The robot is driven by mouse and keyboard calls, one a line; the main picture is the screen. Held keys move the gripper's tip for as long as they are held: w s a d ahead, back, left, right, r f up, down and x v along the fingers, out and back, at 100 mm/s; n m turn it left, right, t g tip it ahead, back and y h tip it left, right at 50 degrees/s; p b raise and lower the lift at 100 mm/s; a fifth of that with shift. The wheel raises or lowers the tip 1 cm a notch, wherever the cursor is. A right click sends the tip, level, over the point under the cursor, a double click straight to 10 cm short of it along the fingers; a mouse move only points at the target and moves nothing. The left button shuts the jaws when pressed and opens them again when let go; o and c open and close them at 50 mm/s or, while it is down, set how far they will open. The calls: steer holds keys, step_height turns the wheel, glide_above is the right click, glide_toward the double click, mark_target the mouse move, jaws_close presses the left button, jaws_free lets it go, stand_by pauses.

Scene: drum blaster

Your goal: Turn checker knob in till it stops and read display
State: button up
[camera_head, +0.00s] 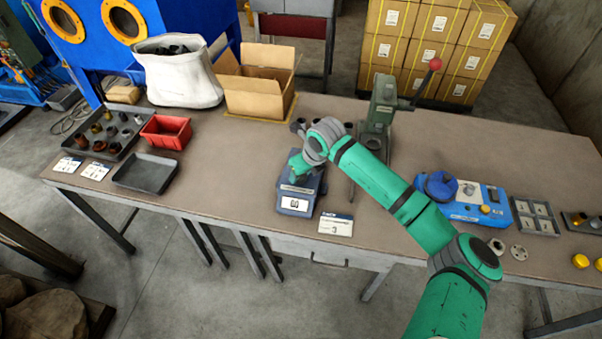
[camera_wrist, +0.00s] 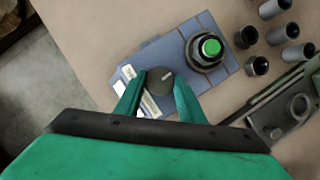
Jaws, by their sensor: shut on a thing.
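The checker (camera_head: 298,200) is a blue-grey box on the bench, below my arm in the head view. Its white display (camera_head: 295,203) faces the front and shows dark characters too small to read surely. In the wrist view the checker (camera_wrist: 165,55) lies tilted, with a dark round knob (camera_wrist: 160,79) bearing a pale mark. My gripper (camera_wrist: 159,88) points down with its two green fingers on either side of the knob, shut on it. A round socket with a green-topped part (camera_wrist: 210,48) sits on the checker beside the knob. The display is partly hidden by a finger there.
Several grey cylindrical parts (camera_wrist: 283,33) stand close to the checker. A green press (camera_head: 378,115) with a red-balled lever stands behind my arm. A card (camera_head: 336,224) lies at the front. The bench left of the checker (camera_head: 225,170) is clear.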

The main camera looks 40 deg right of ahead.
stand_by(0.4)
steer(key=o, duration=1)
steer(key=v, duration=1)
steer(key=shift+s+r, duration=0.2)
steer(key=shift+r, duration=0.15)
